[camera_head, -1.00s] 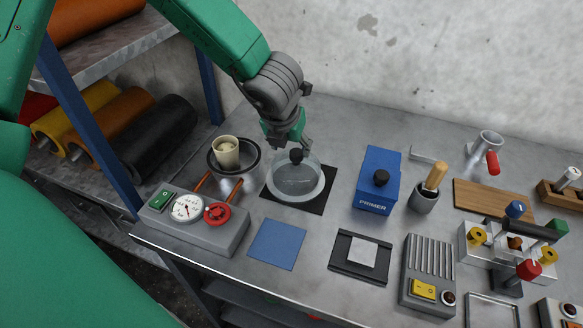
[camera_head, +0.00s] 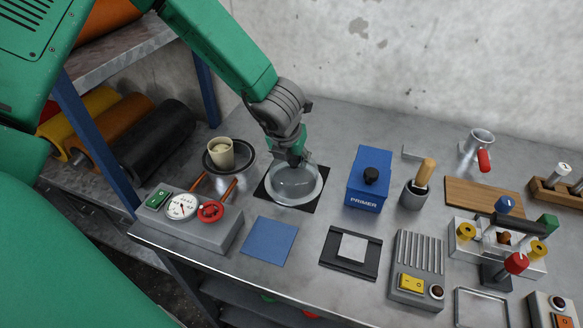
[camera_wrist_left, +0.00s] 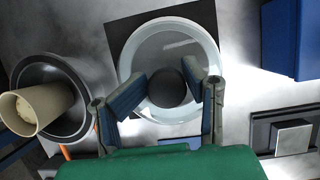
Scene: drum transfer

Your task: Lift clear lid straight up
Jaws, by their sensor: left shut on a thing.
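The clear lid (camera_head: 294,186) is a round glass dome on a black square mat (camera_head: 317,205) near the middle left of the bench. My left gripper (camera_head: 292,160) comes down over it from above and is shut on its dark round knob. In the left wrist view the lid (camera_wrist_left: 150,55) shows from above, with the black knob (camera_wrist_left: 172,88) between the two blue-padded fingers of my left gripper (camera_wrist_left: 172,92). The lid appears level and low over the mat; I cannot tell whether it touches. My right gripper is not in view.
A grey gauge box (camera_head: 190,219) is at the front left. A blue primer box (camera_head: 368,178) stands to the right. A blue square (camera_head: 270,241) lies in front. The wall is behind.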

